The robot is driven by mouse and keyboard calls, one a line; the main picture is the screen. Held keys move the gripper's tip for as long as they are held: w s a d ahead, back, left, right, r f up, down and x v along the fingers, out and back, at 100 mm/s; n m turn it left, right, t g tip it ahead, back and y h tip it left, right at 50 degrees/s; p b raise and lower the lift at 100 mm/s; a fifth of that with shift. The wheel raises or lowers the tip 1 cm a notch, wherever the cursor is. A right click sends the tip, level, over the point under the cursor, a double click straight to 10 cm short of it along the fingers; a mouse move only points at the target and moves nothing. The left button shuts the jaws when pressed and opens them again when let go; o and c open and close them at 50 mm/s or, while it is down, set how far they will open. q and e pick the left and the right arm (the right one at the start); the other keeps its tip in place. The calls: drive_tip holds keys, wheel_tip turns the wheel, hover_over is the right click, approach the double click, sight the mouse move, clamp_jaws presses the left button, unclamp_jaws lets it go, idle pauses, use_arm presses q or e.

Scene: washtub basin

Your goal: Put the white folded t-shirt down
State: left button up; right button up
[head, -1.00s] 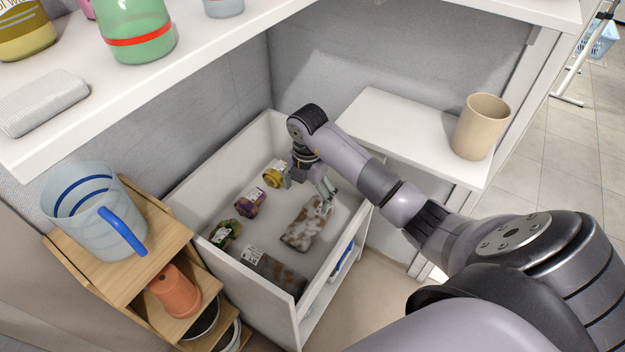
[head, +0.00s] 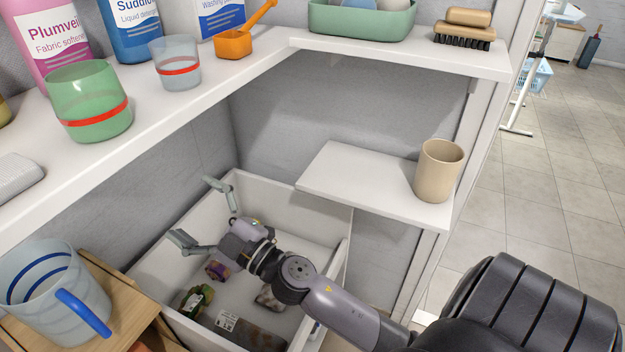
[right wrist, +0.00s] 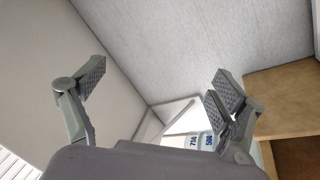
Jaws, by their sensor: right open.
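I cannot make out a white folded t-shirt in either view. My right gripper (head: 205,213) is open with nothing between its fingers. It is over the white open drawer (head: 287,190), its fingers spread toward the upper left of the picture. In the right wrist view the same gripper (right wrist: 160,88) shows its fingers wide apart and empty against grey and white walls. My left gripper is not in view.
Inside the drawer lie a brown-white patterned packet (head: 252,328) and a green-brown packet (head: 194,299). A beige cup (head: 439,171) stands on the side shelf. A clear blue-handled jug (head: 45,290) stands left. Bottles and glasses line the upper shelf.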

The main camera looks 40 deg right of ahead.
drive_tip(key=s+d+f+m+g+h, duration=0.4)
drive_tip(key=s+d+f+m+h, duration=0.1)
drive_tip(key=f+m, duration=0.15)
drive_tip(key=s+d+f+m+g+h, duration=0.4)
drive_tip(key=d+f+m+h, duration=0.1)
drive_tip(key=f, duration=0.3)
drive_tip(key=s+a+f+g+y, duration=0.1)
drive_tip(key=s+a+f+g, duration=0.2)
drive_tip(key=s, duration=0.6)
drive_tip(key=s+a+f+g+y, duration=0.2)
drive_tip(key=s+f+g, duration=0.3)
drive_tip(key=s, duration=0.4)
drive_tip(key=shift+s+a+f+n+g+y, duration=0.15)
drive_tip(key=shift+a+f+n+g+y, duration=0.25)
drive_tip(key=shift+f, duration=0.4)
